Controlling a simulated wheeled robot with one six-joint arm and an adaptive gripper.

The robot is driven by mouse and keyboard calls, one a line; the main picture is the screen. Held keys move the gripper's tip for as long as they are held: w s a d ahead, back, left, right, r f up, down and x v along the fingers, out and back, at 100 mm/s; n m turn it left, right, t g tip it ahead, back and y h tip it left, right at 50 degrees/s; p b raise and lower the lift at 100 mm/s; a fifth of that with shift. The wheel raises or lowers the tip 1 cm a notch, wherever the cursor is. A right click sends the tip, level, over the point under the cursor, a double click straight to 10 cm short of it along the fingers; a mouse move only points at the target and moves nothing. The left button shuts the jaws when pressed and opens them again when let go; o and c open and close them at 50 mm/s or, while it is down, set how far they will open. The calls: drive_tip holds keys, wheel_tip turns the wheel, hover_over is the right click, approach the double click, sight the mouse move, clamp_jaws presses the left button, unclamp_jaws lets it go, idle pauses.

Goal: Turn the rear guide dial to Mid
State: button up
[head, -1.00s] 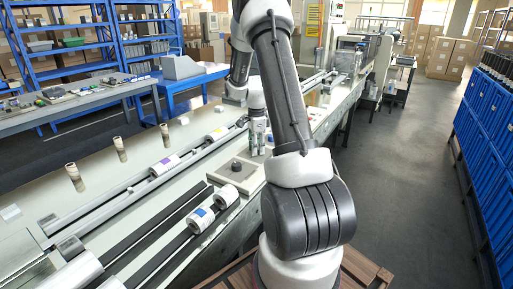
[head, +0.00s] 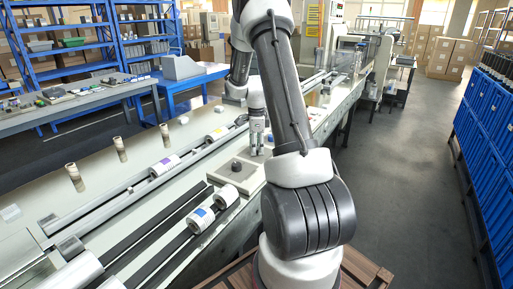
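A dark round dial (head: 237,166) sits on a square grey plate (head: 222,180) on the near side of the machine bed. It is small here, and I cannot read its setting or any Mid mark. My gripper (head: 258,150) hangs pointing down, just to the upper right of the dial and apart from it in the picture. Its fingers look slightly apart with nothing visible between them. Part of the gripper's right side is close to my arm link.
White rolls with blue labels (head: 201,219) lie on dark rails left of the plate. More rolls (head: 165,164) lie on the long rail behind. Several short upright cylinders (head: 120,149) stand along the far side. The grey floor (head: 405,200) at right is clear.

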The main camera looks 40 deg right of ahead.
sight(257, 148)
drive_tip(key=shift+o, duration=0.6)
wheel_tip(257, 148, up, 12)
idle(0.6)
drive_tip(key=s+a+r+n+t, duration=0.2)
drive_tip(key=s+a+r+n, duration=0.4)
drive_tip(key=s+a+n, duration=0.4)
drive_tip(key=s+a+r+n+t, duration=0.2)
drive_tip(key=s+a+r+n, duration=0.4)
drive_tip(key=s+a+n, duration=0.4)
drive_tip(key=shift+s+a+r+n, duration=0.2)
drive_tip(key=shift+s+n, duration=2.1)
drive_tip(key=shift+s, duration=1.2)
